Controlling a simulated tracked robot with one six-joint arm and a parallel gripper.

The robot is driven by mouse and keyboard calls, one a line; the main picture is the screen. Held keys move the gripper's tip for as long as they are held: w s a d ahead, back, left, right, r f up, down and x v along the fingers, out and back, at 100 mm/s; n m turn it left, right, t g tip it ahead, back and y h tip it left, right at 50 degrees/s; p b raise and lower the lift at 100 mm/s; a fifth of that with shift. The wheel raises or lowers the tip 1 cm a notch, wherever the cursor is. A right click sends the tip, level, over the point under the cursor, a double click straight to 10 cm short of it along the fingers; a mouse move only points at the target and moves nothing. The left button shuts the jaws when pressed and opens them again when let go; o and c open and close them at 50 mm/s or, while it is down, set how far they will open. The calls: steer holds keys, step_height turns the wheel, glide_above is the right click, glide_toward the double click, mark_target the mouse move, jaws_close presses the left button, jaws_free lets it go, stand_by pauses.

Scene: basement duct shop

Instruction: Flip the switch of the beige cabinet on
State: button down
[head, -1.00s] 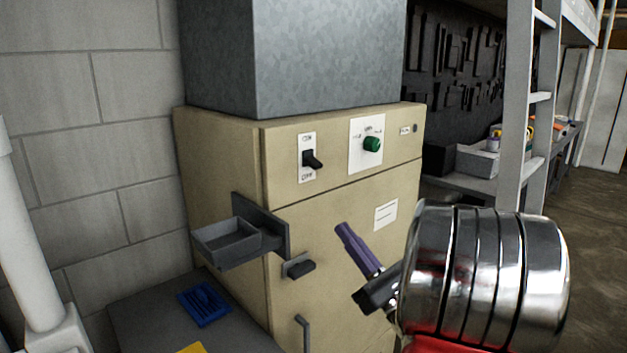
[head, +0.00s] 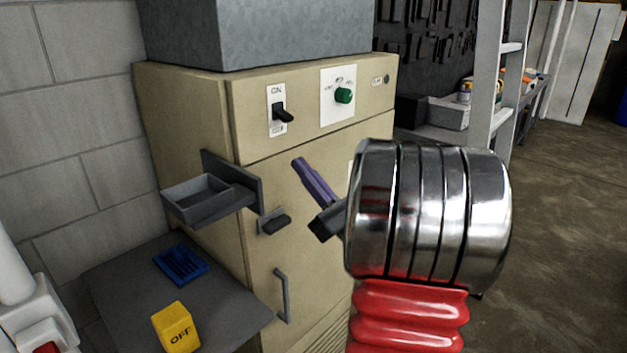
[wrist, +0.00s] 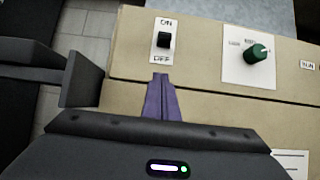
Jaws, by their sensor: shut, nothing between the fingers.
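The beige cabinet (head: 310,140) stands ahead of me. Its switch (head: 282,113) has a black lever on a white plate marked ON above and OFF below, and the lever slants out and down towards OFF. The switch also shows in the wrist view (wrist: 163,40), just beyond the fingertips. My gripper (head: 298,163) has purple fingers, shut with nothing between them. They point up at the cabinet front, below the switch and apart from it in the head view. In the wrist view the gripper (wrist: 161,79) tips lie just under the OFF label.
A green knob (head: 343,96) sits right of the switch. A grey tray (head: 210,193) on a bracket juts out at the cabinet's left, near a dark latch (head: 275,222). Below are a handle (head: 281,295), a blue tray (head: 181,264) and a yellow OFF block (head: 175,325).

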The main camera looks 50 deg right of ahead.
mark_target(283, 115)
steer(key=x, duration=0.5)
steer(key=shift+w+a+r, duration=0.1)
steer(key=shift+w+r, duration=0.05)
steer(key=shift+w, duration=0.05)
steer(key=shift+s+r, duration=0.25)
steer(key=shift+r, duration=0.25)
steer(key=shift+s+r, duration=0.2)
steer(key=shift+r, duration=0.3)
steer(key=shift+s+r, duration=0.3)
steer(key=shift+r, duration=0.55)
steer(key=shift+d, duration=0.25)
steer(key=shift+s+r, duration=0.1)
